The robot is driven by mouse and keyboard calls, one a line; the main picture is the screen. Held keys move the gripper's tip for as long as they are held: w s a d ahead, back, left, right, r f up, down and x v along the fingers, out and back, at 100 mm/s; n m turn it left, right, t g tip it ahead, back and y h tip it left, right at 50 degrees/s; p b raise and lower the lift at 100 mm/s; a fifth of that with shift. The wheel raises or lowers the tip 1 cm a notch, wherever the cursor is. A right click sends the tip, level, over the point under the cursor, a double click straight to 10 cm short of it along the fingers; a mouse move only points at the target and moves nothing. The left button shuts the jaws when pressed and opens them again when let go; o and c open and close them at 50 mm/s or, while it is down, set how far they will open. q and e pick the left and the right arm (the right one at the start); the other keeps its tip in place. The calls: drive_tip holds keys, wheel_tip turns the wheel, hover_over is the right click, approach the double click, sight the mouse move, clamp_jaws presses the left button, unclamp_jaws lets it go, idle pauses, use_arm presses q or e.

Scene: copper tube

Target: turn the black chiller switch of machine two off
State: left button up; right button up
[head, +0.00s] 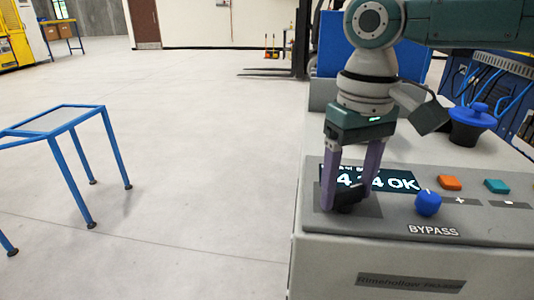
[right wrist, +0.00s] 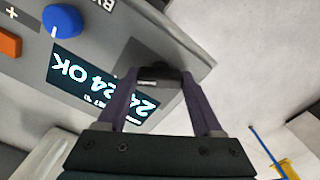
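The black chiller switch (head: 346,196) is a dark knob at the left end of the sloped grey panel. It also shows in the right wrist view (right wrist: 160,76). My right gripper (head: 346,193) comes down from above with its two purple fingers, one on each side of the switch. In the right wrist view the fingertips (right wrist: 160,84) appear to touch both sides of it, with nothing else between them. The switch's pointer mark is too small to read surely. My left gripper is not in view.
A lit display (head: 402,182) reading "OK" is partly behind the fingers. A blue knob (head: 428,203) above "BYPASS", an orange button (head: 449,182) and a teal button (head: 497,186) lie to the right. A blue-framed table (head: 72,112) stands left; the floor between is clear.

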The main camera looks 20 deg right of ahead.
drive_tip(key=c, duration=0.8)
drive_tip(key=shift+r+n+p, duration=0.15)
drive_tip(key=shift+n+p, duration=0.15)
drive_tip(key=shift+p, duration=0.45)
drive_tip(key=shift+r+n+p, duration=0.1)
drive_tip(key=shift+n+p, duration=0.9)
drive_tip(key=shift+p, duration=0.25)
drive_tip(key=shift+n+p, duration=0.55)
drive_tip(key=shift+n, duration=0.35)
drive_tip(key=n+p, duration=0.1)
drive_tip(key=n, duration=0.1)
drive_tip(key=shift+n, duration=0.4)
drive_tip(key=n, duration=0.3)
drive_tip(key=shift+f+p, duration=0.2)
drive_tip(key=shift+p, duration=0.15)
drive_tip(key=shift+n, duration=0.8)
